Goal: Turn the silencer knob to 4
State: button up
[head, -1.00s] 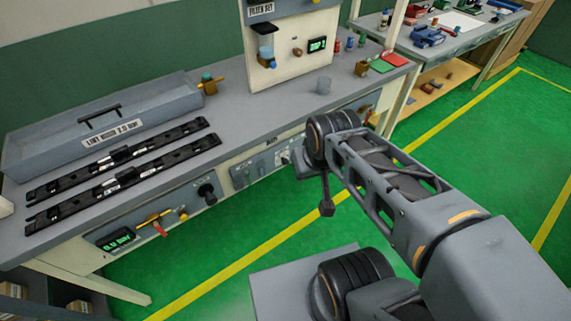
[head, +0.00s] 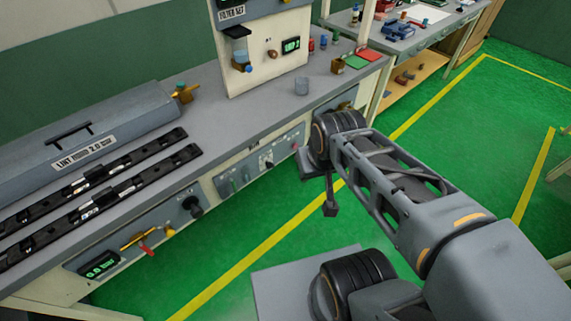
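No label reading "silencer" is legible, so I cannot tell which knob it is. A black knob (head: 192,205) sticks out of the grey panel on the bench front, left of centre. A second front panel (head: 238,182), with small controls and a dial (head: 266,161) too small to read, lies to its right. My gripper (head: 330,208) hangs below my wrist, to the right of both panels and in front of the bench, apart from the knobs. Its fingers are too small and dark to judge. My wrist hides part of the bench front.
A grey box (head: 130,112) and black trim strips (head: 100,195) lie on the bench (head: 225,125). A green display (head: 98,265), yellow handle (head: 138,238) and red lever (head: 147,251) are low left.

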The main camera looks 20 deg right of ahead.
aim_at(270, 166)
jog(key=z, duration=0.95)
jog(key=k, duration=0.85)
jog(key=u, duration=1.5)
jog(key=i, duration=0.5)
